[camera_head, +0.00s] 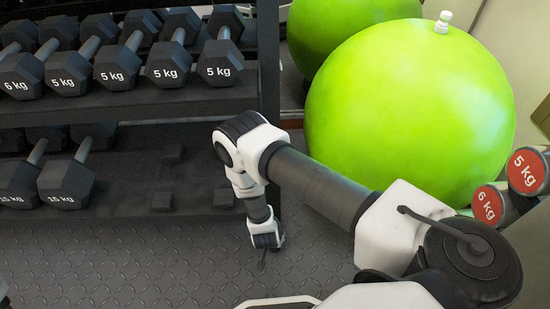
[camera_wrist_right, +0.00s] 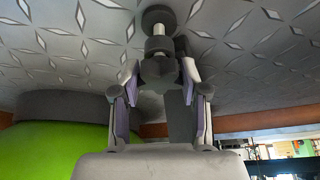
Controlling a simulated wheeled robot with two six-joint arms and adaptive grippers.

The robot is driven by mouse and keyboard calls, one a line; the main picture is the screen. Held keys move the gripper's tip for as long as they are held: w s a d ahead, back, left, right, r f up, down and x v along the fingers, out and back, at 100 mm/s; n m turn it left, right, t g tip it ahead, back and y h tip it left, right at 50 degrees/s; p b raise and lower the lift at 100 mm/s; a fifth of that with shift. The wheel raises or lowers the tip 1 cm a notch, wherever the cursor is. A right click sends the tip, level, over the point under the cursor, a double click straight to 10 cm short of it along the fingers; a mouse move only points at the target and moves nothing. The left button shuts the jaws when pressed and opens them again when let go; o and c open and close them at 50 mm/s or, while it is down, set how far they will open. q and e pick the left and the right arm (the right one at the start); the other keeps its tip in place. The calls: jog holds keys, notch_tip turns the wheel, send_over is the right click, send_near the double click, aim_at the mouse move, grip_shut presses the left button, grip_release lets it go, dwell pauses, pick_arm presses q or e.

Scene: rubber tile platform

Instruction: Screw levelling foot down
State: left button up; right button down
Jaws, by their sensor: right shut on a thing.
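In the head view my right arm reaches down to the lower front right corner of the black dumbbell rack (camera_head: 268,80). My right gripper (camera_head: 270,252) is low there, just above the patterned floor. The right wrist view shows this gripper (camera_wrist_right: 160,68) with its two fingers shut on the levelling foot (camera_wrist_right: 158,44). The foot has a dark round pad, a short bright stem and dark thicker parts between the fingers. The pad appears close to the floor; I cannot tell if it touches. In the head view my gripper and forearm hide the foot.
Dumbbells (camera_head: 120,62) fill the upper shelf, with a few on the lower left shelf. A large green ball (camera_head: 410,110) stands right of the rack, close behind my right arm. Red-ended dumbbells (camera_head: 527,171) sit at the far right. The patterned floor (camera_head: 130,270) before the rack is clear.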

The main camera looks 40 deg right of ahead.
jog(key=shift+c, duration=1.6)
grip_release()
